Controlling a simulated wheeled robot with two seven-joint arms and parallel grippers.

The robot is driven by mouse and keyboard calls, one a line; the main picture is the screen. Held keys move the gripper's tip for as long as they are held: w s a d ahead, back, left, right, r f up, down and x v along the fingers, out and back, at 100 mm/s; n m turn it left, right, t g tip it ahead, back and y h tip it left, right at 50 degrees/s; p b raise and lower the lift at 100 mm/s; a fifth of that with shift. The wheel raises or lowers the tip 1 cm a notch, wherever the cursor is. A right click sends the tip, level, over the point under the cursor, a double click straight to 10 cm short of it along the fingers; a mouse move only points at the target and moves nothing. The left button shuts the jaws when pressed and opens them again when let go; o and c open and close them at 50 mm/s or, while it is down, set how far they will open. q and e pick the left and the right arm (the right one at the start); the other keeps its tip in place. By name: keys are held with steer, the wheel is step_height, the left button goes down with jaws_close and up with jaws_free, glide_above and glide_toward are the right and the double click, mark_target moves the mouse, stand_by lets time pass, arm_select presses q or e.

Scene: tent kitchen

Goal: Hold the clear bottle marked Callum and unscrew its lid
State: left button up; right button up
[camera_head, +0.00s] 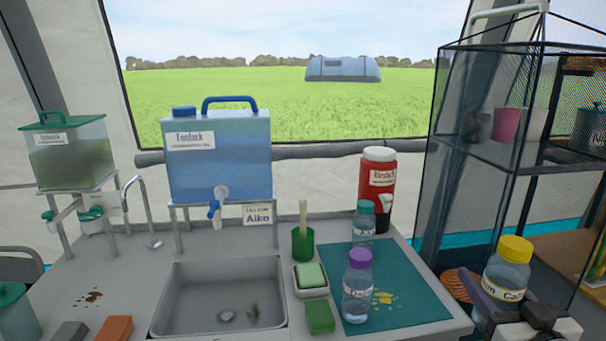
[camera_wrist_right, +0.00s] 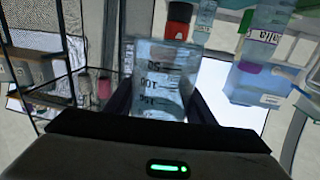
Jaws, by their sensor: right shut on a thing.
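The clear bottle (camera_head: 506,274) with a yellow lid (camera_head: 515,249) is at the lower right of the head view. My right gripper (camera_head: 512,300) is shut around the bottle's body, below the lid. The bottle stands close to upright, its lower part hidden by the gripper. In the right wrist view the bottle (camera_wrist_right: 160,80) is between the two dark fingers, with volume marks on its side. The lid is on the bottle. My left gripper is not in view.
A purple-lidded bottle (camera_head: 357,286) and a teal-lidded bottle (camera_head: 363,222) stand on or by the teal mat (camera_head: 420,297). A red jug (camera_head: 377,180) is behind them. A sink (camera_head: 180,300) is at centre left. A mesh shelf (camera_head: 470,150) rises on the right.

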steer(key=s+a+f+n+g+y, duration=0.1)
steer(key=s+a+f+n+y, duration=0.3)
steer(key=s+a, duration=0.6)
steer(key=s+a+f+n+g+y, duration=0.1)
steer(key=s+a+f+n+y, duration=0.1)
steer(key=s+a+f+y, duration=0.6)
step_height(320, 180, up, 6)
steer(key=d+m+t+h, duration=0.1)
steer(key=m+h, duration=0.4)
steer(key=h, duration=0.6)
steer(key=shift+w+t, duration=0.45)
steer(key=shift+t, duration=0.05)
